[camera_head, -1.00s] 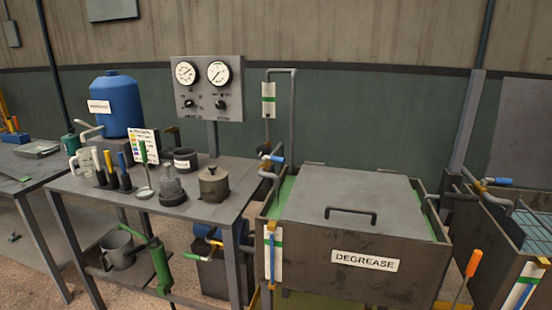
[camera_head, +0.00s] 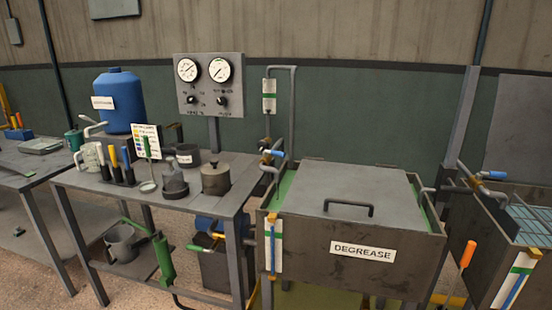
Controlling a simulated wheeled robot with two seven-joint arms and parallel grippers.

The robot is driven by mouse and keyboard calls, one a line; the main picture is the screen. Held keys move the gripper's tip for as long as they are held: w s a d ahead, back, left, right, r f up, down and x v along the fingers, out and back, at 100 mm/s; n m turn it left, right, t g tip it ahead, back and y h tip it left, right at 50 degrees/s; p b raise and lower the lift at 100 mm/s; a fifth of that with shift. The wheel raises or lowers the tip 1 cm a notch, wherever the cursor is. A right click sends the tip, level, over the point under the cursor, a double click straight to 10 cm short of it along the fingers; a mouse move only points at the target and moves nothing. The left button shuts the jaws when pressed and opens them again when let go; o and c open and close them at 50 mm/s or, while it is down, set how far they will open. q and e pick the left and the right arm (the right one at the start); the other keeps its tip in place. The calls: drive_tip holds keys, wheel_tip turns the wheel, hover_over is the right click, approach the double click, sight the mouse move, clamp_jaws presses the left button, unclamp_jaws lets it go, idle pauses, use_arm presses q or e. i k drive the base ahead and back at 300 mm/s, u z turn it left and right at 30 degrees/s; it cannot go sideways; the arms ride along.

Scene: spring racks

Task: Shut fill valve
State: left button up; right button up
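A valve with a blue lever (camera_head: 273,154) sits on the pipe at the back left corner of the tank labelled DEGREASE (camera_head: 405,262). A spout bends down below it over the tank's edge. The lever looks roughly level. Above it on the same pipe is a pale tube with a green band (camera_head: 269,95). A second blue-lever valve (camera_head: 492,175) is on the pipe of the tank at the right edge. Neither of my grippers is in view.
A grey lid with a handle (camera_head: 348,207) covers most of the tank. The bench (camera_head: 70,181) at left holds pots, a mug and upright tools. A gauge panel (camera_head: 210,84) stands behind it. An orange-handled tool (camera_head: 468,254) is upright at the tank's right.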

sight(281, 154)
drive_tip(key=u, duration=1.05)
drive_tip(key=k, duration=0.1)
drive_tip(key=z, duration=1.5)
drive_tip(key=i, duration=0.95)
drive_tip(key=u, duration=0.6)
